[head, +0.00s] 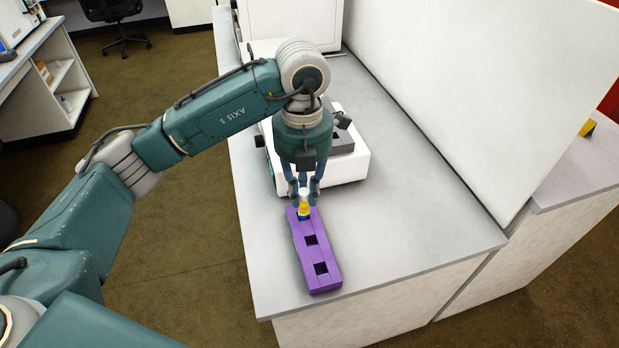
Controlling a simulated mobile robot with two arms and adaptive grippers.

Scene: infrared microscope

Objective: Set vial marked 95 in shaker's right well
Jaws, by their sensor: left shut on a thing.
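My left gripper (304,194) points down over the far end of a purple rack (316,253). It is shut on a small vial (304,203) with a white top and a yellow band. The vial is upright at the rack's far well; I cannot tell how deep it sits. Its marking is too small to read. The rack's other two wells look empty and dark. The white shaker (346,168) with a grey block on top stands behind the gripper, mostly hidden by my left arm, so its wells are not clear. My right gripper is not in view.
The grey bench top (420,215) is clear to the right of the shaker and rack. A tall white panel (460,90) borders it on the right. A large white instrument (290,22) stands at the back. The bench's front edge lies close to the rack.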

